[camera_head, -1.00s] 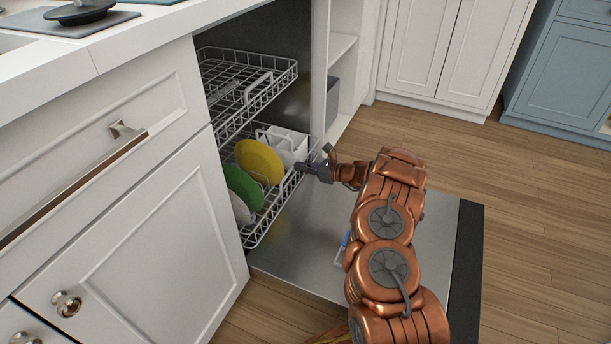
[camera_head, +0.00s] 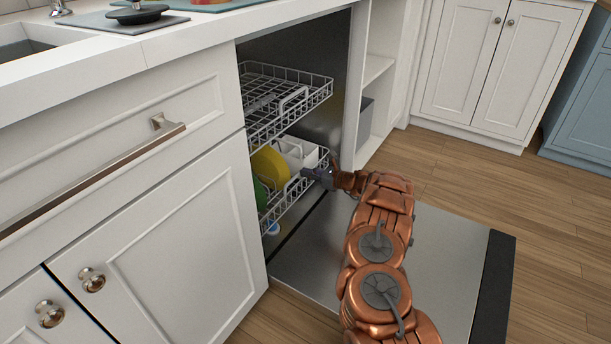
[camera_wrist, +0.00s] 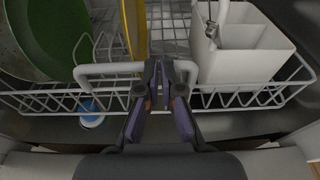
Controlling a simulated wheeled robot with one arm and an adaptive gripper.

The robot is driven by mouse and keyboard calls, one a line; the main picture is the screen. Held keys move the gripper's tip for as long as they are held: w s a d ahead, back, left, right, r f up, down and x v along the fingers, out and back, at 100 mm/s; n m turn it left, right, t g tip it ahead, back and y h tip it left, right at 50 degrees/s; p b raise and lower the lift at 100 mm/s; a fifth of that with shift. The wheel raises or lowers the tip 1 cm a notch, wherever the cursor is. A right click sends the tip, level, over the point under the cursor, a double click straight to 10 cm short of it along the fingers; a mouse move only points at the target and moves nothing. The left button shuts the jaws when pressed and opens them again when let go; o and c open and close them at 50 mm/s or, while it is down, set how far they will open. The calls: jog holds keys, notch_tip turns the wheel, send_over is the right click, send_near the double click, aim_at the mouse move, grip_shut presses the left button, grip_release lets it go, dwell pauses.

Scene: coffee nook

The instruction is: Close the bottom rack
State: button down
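The bottom rack (camera_head: 290,203) is a pale wire basket, partly slid out of the dishwasher just above the lowered door (camera_head: 400,265). It holds a yellow plate (camera_head: 269,167), a green plate (camera_head: 260,194) and a white cutlery basket (camera_head: 299,152). In the wrist view, the rack's raised handle (camera_wrist: 105,70) crosses behind the fingertips. My gripper (camera_head: 312,173) is at the rack's front; in the wrist view its fingers (camera_wrist: 162,68) appear brought together, tips at the handle. Whether the tips touch or pinch the handle is hard to tell.
The top rack (camera_head: 285,98) sticks out above, appearing empty. A white drawer and cabinet (camera_head: 150,220) stand left of the opening; an open shelf unit (camera_head: 378,70) stands right. A blue-and-white round item (camera_wrist: 90,112) lies below the rack's front. Wood floor to the right is clear.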

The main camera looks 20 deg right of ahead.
jog(key=shift+w+a, duration=0.1)
jog(key=shift+a, duration=0.3)
